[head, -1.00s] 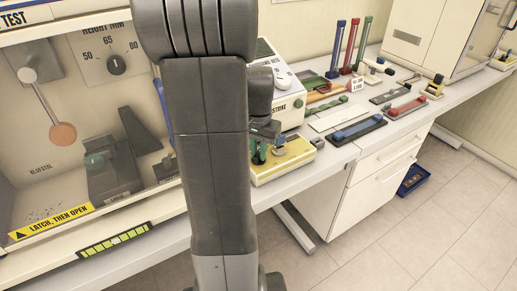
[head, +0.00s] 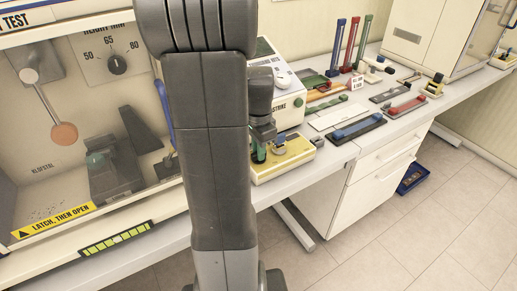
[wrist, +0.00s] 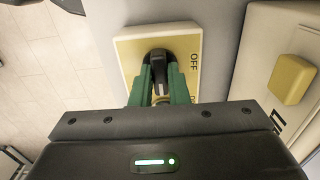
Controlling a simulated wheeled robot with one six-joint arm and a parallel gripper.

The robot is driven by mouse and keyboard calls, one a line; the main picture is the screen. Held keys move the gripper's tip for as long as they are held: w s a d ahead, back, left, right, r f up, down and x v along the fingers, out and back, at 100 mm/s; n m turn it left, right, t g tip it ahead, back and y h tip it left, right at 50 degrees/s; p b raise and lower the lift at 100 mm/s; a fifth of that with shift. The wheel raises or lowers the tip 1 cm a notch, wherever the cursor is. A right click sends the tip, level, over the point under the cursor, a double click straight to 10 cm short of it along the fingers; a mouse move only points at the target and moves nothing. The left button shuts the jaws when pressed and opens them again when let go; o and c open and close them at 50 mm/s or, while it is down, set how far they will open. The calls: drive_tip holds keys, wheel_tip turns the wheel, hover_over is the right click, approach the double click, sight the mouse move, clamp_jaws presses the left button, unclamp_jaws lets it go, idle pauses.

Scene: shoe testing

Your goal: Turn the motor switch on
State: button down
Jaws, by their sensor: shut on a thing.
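The motor switch shows in the wrist view as a dark knob (wrist: 159,58) on a cream and yellow plate (wrist: 211,45). The word OFF is printed sideways on the plate, right of the knob. A second label lower down is mostly hidden by my gripper. My gripper (wrist: 160,75) has its green fingers closed on either side of the knob. In the head view, my gripper (head: 259,153) reaches down at the left end of the yellow-edged box (head: 290,168). My arm hides part of that box, and the knob cannot be made out there.
A yellow button (wrist: 292,79) on a pale panel is right of the switch. A machine with a green button (head: 298,102) stands behind the box. A windowed cabinet (head: 60,170) is at left. The bench at right holds a blue-topped tray (head: 357,129) and several tools.

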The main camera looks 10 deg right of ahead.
idle(0.4)
drive_tip(key=c, duration=1.4)
unclamp_jaws()
wheel_tip(320, 180, up, 14)
drive_tip(key=shift+f, duration=0.1)
wheel_tip(320, 180, down, 14)
drive_tip(key=shift+r, duration=0.1)
